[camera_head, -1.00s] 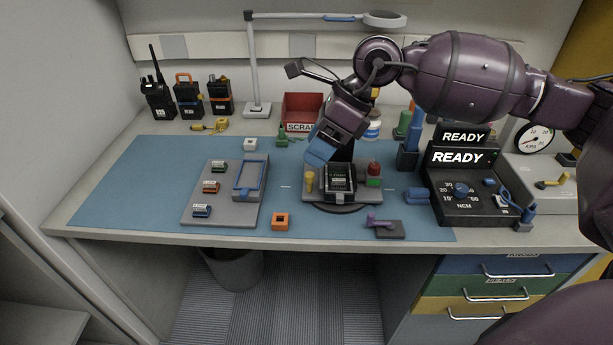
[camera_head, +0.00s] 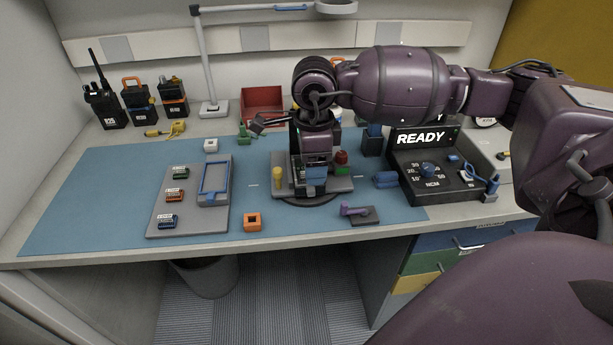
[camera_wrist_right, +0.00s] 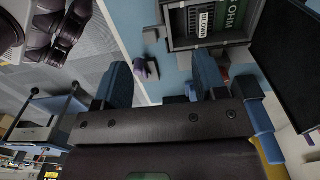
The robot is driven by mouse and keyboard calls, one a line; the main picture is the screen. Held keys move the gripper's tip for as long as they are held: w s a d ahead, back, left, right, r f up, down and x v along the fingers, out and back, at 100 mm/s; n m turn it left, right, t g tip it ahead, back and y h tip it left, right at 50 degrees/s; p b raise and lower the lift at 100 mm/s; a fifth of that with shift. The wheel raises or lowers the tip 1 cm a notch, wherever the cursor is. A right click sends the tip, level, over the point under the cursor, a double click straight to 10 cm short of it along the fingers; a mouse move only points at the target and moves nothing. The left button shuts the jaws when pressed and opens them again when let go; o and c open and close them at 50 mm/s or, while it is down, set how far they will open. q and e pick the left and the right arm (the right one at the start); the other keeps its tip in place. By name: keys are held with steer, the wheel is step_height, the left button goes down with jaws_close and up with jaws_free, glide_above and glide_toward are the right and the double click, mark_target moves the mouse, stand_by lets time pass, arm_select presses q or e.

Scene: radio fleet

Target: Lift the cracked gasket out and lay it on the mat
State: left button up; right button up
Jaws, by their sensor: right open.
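My right gripper (camera_head: 316,180) hangs over the dark radio housing in the fixture (camera_head: 340,185), hiding most of the housing. In the right wrist view its two blue fingers (camera_wrist_right: 160,82) are apart with nothing between them. The open housing (camera_wrist_right: 212,44) shows at the top of that view, beyond the fingertips, with "BLOWN" and "OHM" labels inside. I cannot pick out the cracked gasket there. A blue rectangular frame (camera_head: 203,197) lies on the grey parts tray (camera_head: 178,230). The blue mat (camera_head: 90,200) covers the bench top. My left gripper is not in the head view.
A yellow-topped peg (camera_head: 277,176) and a red-and-green piece (camera_head: 342,162) flank the housing. An orange square block (camera_head: 252,222) and a purple tool (camera_head: 352,209) lie in front. A red bin (camera_head: 263,104) and torque tester (camera_head: 430,180) stand behind and right. The mat's left part is clear.

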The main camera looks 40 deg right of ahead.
mark_target(310, 189)
steer(key=shift+a+f+b, duration=0.15)
steer(key=shift+f+b, duration=0.1)
steer(key=shift+f, duration=1.1)
steer(key=shift+a+f+b, duration=0.15)
steer(key=shift+f+b, duration=0.05)
steer(key=shift+f, duration=1.15)
steer(key=shift+r, duration=0.1)
steer(key=c, duration=1)
